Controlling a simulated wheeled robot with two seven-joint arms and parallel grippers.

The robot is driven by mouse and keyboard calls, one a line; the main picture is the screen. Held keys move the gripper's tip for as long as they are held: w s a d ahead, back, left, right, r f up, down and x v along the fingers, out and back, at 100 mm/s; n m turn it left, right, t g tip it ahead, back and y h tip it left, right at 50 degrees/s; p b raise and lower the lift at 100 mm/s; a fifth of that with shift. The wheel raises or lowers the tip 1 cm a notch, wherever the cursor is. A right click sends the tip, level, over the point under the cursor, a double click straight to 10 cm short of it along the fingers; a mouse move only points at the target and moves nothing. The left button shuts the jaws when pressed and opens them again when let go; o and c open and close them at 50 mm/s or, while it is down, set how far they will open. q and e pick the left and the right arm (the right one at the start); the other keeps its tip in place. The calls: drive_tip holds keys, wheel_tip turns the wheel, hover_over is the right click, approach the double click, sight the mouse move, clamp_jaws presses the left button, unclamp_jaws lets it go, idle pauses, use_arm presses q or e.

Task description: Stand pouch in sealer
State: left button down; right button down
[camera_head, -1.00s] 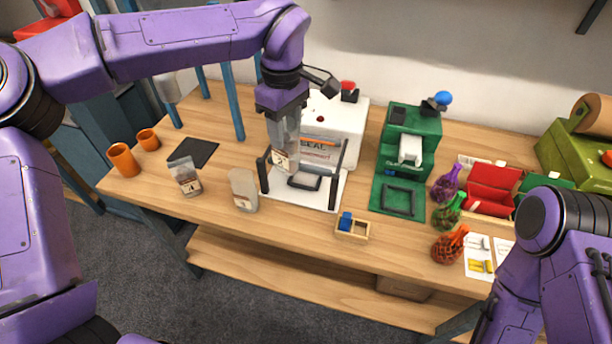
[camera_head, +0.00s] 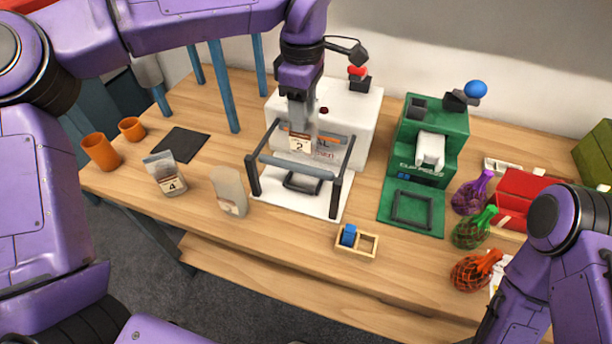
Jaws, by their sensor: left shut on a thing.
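My left gripper (camera_head: 301,112) points down over the white sealer (camera_head: 361,112) and is shut on a pouch (camera_head: 301,143) with a label reading 2. The pouch is upright, behind the sealer's front bar and above its white base plate (camera_head: 270,193). I cannot tell whether its bottom touches anything. A pouch labelled 4 (camera_head: 164,172) stands on the table at the left. Another pale pouch (camera_head: 229,190) stands just left of the sealer. My right gripper is out of view; only its arm shows at the right.
A green machine (camera_head: 433,137) stands right of the sealer. Purple, green and orange net bags (camera_head: 476,270) lie farther right. A small wooden box (camera_head: 357,242) with a blue block sits in front. Two orange cups (camera_head: 100,151) and a dark mat (camera_head: 181,143) are at the left.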

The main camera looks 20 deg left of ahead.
sight(304, 148)
use_arm(q)
wheel_tip(304, 148, down, 10)
drive_tip(key=shift+r, duration=0.1)
drive_tip(key=c, duration=0.9)
unclamp_jaws()
drive_tip(key=shift+o, duration=0.2)
wheel_tip(304, 148, up, 12)
drive_tip(key=shift+p, duration=0.3)
